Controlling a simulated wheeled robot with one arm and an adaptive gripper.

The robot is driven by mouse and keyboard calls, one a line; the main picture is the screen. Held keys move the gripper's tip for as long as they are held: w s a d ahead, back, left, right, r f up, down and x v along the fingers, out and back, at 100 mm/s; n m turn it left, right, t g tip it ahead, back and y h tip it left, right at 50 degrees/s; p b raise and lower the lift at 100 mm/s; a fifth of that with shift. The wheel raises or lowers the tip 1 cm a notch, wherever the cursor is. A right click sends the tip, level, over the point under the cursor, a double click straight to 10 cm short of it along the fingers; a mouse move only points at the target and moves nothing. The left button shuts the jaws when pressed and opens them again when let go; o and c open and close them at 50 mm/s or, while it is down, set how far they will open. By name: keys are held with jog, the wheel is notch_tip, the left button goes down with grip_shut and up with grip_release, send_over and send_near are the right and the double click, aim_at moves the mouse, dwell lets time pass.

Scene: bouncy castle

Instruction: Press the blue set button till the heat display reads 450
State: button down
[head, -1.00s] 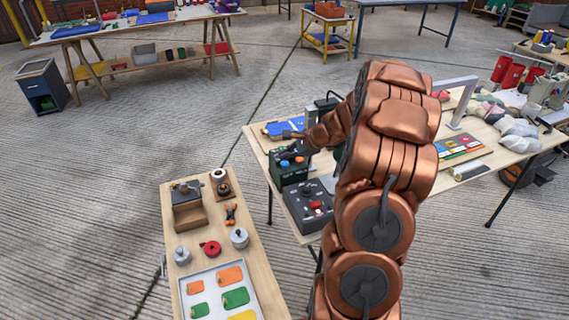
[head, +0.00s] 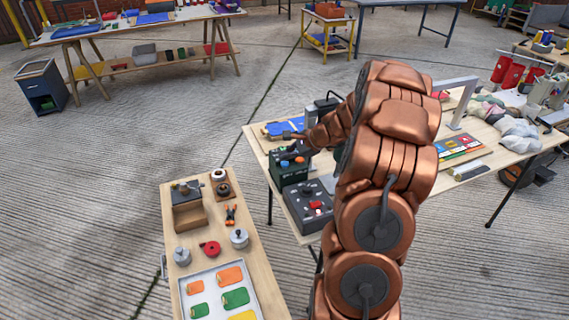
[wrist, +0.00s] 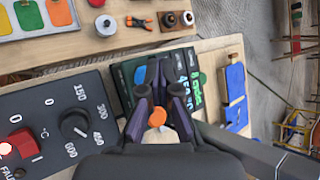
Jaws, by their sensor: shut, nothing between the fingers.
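A dark green control box (wrist: 122,78) sits on the workbench; it also shows in the head view (head: 288,172). Its lit display (wrist: 183,82) has cyan and green characters, partly covered by a finger; the larger figures appear to read 450. The blue button (wrist: 140,75) shows just left of my fingertips. An orange button (wrist: 157,118) shows between my fingers. My gripper (wrist: 160,80) is shut and empty, fingertips over the box face beside the blue button. I cannot tell whether they touch it. In the head view my gripper (head: 291,150) is over the box's top.
A black panel with a dial (wrist: 75,124) and a red switch (wrist: 24,142) stands next to the box. A blue item on a board (wrist: 235,82) lies on the other side. A side table (head: 209,225) with tools and a tray is close by. Open floor lies beyond.

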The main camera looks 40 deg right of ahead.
aim_at(286, 164)
jog(key=shift+f, duration=0.35)
jog(key=shift+f+b, duration=0.55)
jog(key=shift+f, duration=0.25)
dwell(1.1)
jog(key=shift+r, duration=0.1)
jog(key=shift+r+p, duration=0.85)
jog(key=shift+r, duration=0.3)
jog(key=shift+r+p, duration=1.8)
jog(key=shift+r, duration=0.7)
